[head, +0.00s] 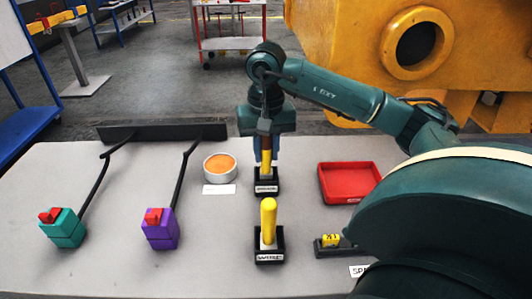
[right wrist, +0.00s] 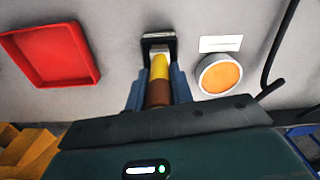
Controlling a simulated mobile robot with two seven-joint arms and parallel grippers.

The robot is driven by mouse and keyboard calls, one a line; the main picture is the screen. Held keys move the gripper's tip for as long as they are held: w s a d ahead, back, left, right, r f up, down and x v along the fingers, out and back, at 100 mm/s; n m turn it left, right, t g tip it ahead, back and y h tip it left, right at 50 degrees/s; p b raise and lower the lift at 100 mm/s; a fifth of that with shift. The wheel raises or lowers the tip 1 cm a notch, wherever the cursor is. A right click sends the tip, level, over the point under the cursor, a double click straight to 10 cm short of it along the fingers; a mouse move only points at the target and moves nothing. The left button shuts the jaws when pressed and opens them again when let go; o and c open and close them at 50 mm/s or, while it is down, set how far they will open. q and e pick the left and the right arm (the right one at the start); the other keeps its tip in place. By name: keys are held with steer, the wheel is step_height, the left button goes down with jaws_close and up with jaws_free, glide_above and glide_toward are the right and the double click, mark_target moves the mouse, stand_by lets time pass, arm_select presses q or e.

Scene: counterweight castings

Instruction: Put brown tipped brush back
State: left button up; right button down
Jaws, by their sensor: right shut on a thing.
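My right gripper (head: 265,150) is shut on the brown tipped brush (head: 265,161), fingers pointing down. In the right wrist view the brush has a brown end (right wrist: 158,95) between the fingers and a yellow part beyond it. The yellow part meets the rear black holder (head: 267,184), which also shows in the right wrist view (right wrist: 170,40). I cannot tell how deep the brush sits in it. A second, all-yellow brush (head: 268,215) stands upright in the front black holder (head: 268,257). My left gripper is not in view.
A red tray (head: 350,200) lies right of the holders, and a round pot with orange content (head: 220,168) to the left. Teal (head: 63,230) and purple (head: 161,232) blocks with black rods are further left. A yellow piece (head: 331,240) sits at front right.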

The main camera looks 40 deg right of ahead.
steer(key=shift+f, duration=0.6)
steer(key=shift+f, duration=0.2)
steer(key=c, duration=1.2)
jaws_free()
steer(key=shift+r, duration=0.1)
step_height(320, 180, up, 12)
steer(key=shift+r+p, duration=0.15)
steer(key=shift+p, duration=0.85)
